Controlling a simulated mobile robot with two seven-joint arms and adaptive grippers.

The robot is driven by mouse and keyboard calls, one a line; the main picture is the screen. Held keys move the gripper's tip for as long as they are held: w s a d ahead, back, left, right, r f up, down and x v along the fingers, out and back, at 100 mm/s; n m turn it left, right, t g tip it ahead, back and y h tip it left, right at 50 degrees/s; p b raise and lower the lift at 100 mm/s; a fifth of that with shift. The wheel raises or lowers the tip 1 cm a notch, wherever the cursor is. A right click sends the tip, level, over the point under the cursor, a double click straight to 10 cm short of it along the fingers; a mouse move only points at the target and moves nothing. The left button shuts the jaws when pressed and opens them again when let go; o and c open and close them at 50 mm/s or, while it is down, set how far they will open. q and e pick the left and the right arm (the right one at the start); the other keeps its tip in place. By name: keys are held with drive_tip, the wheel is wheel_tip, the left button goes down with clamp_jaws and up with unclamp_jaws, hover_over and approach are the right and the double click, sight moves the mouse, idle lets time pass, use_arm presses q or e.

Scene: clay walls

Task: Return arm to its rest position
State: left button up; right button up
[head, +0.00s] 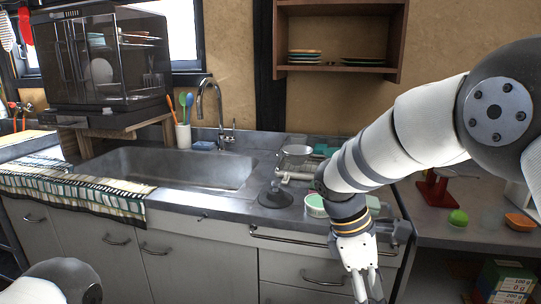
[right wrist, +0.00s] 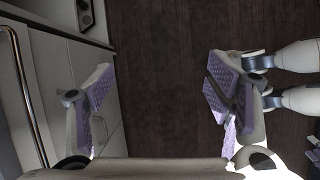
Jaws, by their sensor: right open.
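My right arm reaches in from the right in the head view. Its gripper (head: 366,284) hangs pointing down in front of the counter's cabinet fronts. In the right wrist view the gripper (right wrist: 160,92) has its purple-padded fingers spread wide, with only the dark floor (right wrist: 160,50) showing between them. It is open and empty. Of my left arm only a rounded white and dark link shows at the lower left of the head view; its gripper is out of sight.
The counter holds a sink (head: 178,168), a faucet (head: 215,105) and a green-and-white bowl (head: 316,205) close by my right forearm. A cabinet handle (right wrist: 27,90) lies left of the gripper in the wrist view. A lower table with a green ball (head: 458,218) stands right.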

drive_tip(key=s+f+m+g+y, duration=0.1)
drive_tip(key=s+f+m+y, duration=0.1)
drive_tip(key=s+f, duration=0.6)
drive_tip(key=s+f+m+y, duration=0.25)
drive_tip(key=s+f, duration=0.25)
drive_tip(key=f, duration=0.6)
use_arm(q)
drive_tip(key=w+r+t+p, duration=0.1)
drive_tip(key=w+r, duration=0.1)
drive_tip(key=shift+w+r+p, duration=0.1)
drive_tip(key=shift+w+p, duration=0.25)
use_arm(e)
drive_tip(key=s+d+f+m, duration=0.1)
drive_tip(key=s+m, duration=0.4)
drive_tip(key=s, duration=0.7)
drive_tip(key=s+d+f+m, duration=0.2)
drive_tip(key=s+m, duration=0.3)
drive_tip(key=s, duration=0.8)
drive_tip(key=shift+s+d+f, duration=0.15)
drive_tip(key=shift+s+d, duration=0.15)
drive_tip(key=shift+d, duration=0.2)
